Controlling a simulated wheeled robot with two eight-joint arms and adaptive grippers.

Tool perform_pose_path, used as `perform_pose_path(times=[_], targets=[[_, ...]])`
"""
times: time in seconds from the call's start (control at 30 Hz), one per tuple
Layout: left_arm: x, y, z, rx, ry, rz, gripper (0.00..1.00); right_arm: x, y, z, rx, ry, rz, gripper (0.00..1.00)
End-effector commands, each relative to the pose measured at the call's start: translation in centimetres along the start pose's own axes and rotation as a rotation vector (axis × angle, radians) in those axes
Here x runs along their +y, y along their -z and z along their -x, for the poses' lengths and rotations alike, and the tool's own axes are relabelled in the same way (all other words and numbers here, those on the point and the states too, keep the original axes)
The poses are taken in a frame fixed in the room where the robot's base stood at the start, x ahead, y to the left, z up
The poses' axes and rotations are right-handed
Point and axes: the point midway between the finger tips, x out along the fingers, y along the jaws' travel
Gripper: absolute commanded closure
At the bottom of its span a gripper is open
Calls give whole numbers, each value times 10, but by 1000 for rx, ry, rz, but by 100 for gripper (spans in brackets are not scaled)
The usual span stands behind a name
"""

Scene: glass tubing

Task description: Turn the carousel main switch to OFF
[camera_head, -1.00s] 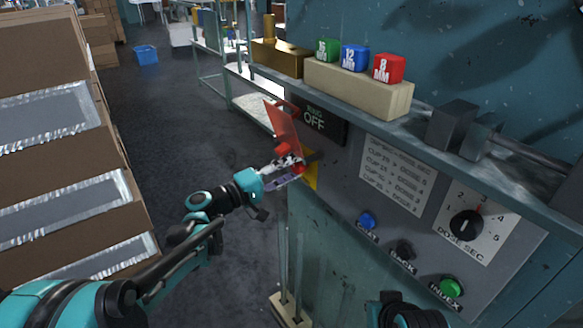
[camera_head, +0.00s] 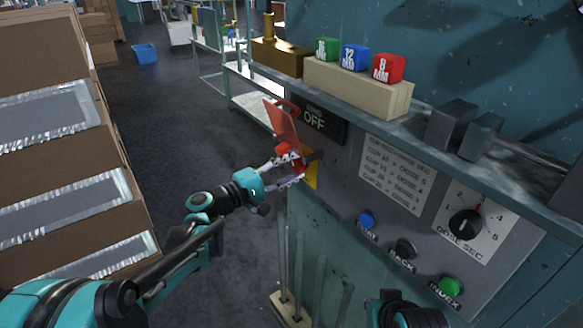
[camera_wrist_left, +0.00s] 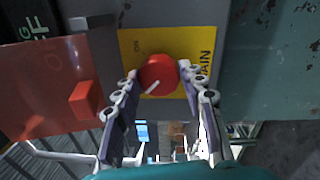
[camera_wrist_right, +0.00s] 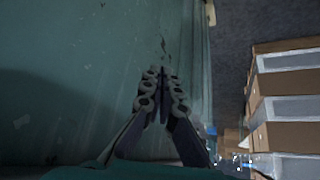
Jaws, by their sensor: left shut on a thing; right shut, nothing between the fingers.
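The main switch is a red round knob (camera_wrist_left: 158,74) with a white pointer line, on a yellow plate (camera_wrist_left: 190,45) lettered MAIN, with a small ON mark. My left gripper (camera_wrist_left: 158,84) has its fingers on both sides of the knob and is shut on it. The pointer slants toward the lower left in the left wrist view. In the head view my left gripper (camera_head: 292,168) is at the panel's left end and mostly hides the knob. A red flap (camera_head: 282,124) stands raised beside it. My right gripper (camera_wrist_right: 163,72) is shut and empty beside a teal surface.
A black sign (camera_head: 318,119) above the switch reads OFF. The panel also has a blue button (camera_head: 366,218), black button (camera_head: 403,248), green button (camera_head: 452,287) and dose dial (camera_head: 466,224). Glass rods stand in a wooden base (camera_head: 290,312) below. Cardboard boxes (camera_head: 50,170) stand left.

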Motion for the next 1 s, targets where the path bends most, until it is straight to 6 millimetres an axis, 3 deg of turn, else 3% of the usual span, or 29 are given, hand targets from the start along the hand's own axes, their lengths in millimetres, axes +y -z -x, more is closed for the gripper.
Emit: perform_pose_path(times=[0.07,0.1,0.17,0.2,0.57,0.67,1.0], targets=[[1,0,0,1,-2,3,88,0,0,0,0,0,0,100],[1,0,0,1,-2,2,57,0,0,0,0,0,0,100],[1,0,0,1,-2,2,41,0,0,0,0,0,0,100],[1,0,0,1,-2,2,39,0,0,0,0,0,0,100],[0,1,6,2,-1,0,39,0,0,0,0,0,0,100],[0,1,19,3,-1,0,39,0,0,0,0,0,0,100],[0,2,92,5,-1,0,39,0,0,0,0,0,0,100]])
